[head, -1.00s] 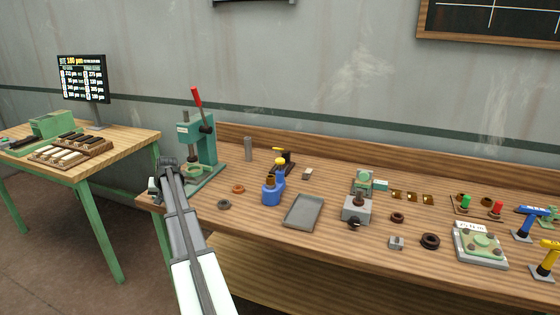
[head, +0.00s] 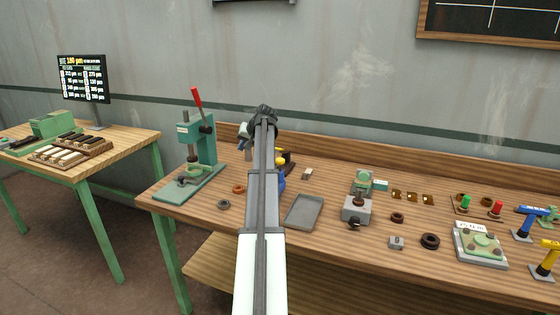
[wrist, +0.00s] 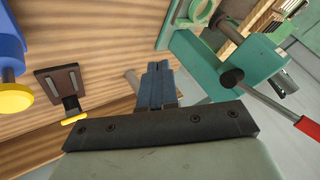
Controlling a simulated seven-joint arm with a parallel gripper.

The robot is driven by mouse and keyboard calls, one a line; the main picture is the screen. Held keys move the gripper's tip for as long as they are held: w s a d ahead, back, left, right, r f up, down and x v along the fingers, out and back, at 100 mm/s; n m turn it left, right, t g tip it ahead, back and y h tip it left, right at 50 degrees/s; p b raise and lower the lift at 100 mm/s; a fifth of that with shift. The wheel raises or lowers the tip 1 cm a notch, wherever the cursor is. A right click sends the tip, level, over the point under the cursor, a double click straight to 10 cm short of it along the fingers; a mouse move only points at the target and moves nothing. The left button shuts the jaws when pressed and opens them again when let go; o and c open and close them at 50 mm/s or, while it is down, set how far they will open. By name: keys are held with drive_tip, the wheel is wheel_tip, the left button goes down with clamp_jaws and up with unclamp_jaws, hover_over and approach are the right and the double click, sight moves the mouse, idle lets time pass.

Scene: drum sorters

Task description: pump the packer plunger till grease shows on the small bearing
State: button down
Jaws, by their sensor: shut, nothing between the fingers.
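My gripper (head: 243,131) is raised over the back of the bench, left of the middle; in the wrist view its blue-grey fingers (wrist: 158,85) are shut and empty. A blue body (wrist: 8,50) with a yellow knob (wrist: 14,98) stands at the left of the wrist view, apart from the fingers; my arm mostly hides it in the head view. I cannot tell which of these is the packer. Dark rings (head: 397,217) lie nearby, but I cannot tell which is the small bearing. No grease is discernible.
A green press (head: 198,145) with a red lever stands left of my gripper. A grey tray (head: 303,211) lies right of my arm. A grey post (wrist: 130,78) is close behind the fingers.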

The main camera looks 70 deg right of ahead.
wheel_tip(320, 180, up, 6)
drive_tip(key=h, duration=0.1)
hover_over(282, 160)
drive_tip(key=shift+d+m+t, duration=0.1)
drive_tip(key=shift+m+t, duration=0.2)
drive_tip(key=shift+m, duration=0.1)
drive_tip(key=shift+f, duration=4.35)
